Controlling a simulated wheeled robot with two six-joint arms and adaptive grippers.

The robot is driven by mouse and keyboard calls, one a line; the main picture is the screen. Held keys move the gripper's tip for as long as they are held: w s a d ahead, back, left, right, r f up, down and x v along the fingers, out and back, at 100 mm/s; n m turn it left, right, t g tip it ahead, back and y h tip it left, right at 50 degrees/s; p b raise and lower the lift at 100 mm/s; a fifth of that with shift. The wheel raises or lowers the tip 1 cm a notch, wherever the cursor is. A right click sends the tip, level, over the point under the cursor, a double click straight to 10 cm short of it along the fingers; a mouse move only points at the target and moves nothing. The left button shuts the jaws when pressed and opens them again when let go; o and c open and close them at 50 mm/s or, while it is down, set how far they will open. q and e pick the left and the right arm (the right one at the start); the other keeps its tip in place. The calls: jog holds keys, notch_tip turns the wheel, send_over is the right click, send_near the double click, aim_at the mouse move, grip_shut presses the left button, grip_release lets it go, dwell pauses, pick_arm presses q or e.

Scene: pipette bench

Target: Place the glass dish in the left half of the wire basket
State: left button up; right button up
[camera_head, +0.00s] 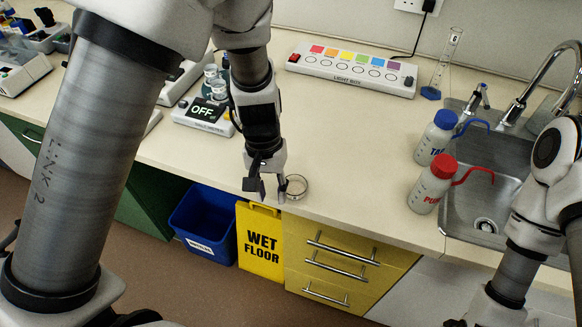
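The glass dish (296,187) is a small, clear, round dish on the bench near its front edge. My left gripper (268,193) points down just left of the dish. Its two dark-and-grey fingers are apart, and the right finger overlaps the dish's left rim in the picture. I cannot tell whether it touches the dish. The dish does not look gripped. I see no wire basket in this view. My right arm comes in at the right edge, and its gripper does not show.
A light box (352,70) stands at the back. A scale reading OFF (203,114) is left of my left gripper. A blue-capped bottle (435,138) and a red-capped bottle (431,185) stand by the sink (487,190). The bench (350,150) between is clear.

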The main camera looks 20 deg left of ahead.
aim_at(295, 188)
pick_arm(q)
notch_tip(295, 188, up, 6)
jog(key=w+t, duration=0.2)
jog(key=w, duration=0.1)
jog(key=f, duration=0.2)
jog(key=w+f+p, duration=0.1)
jog(key=f, duration=0.1)
jog(key=d+f, duration=0.1)
jog(key=f, duration=0.2)
jog(key=shift+w+d+f, duration=0.1)
jog(key=shift+w, duration=0.05)
grip_shut()
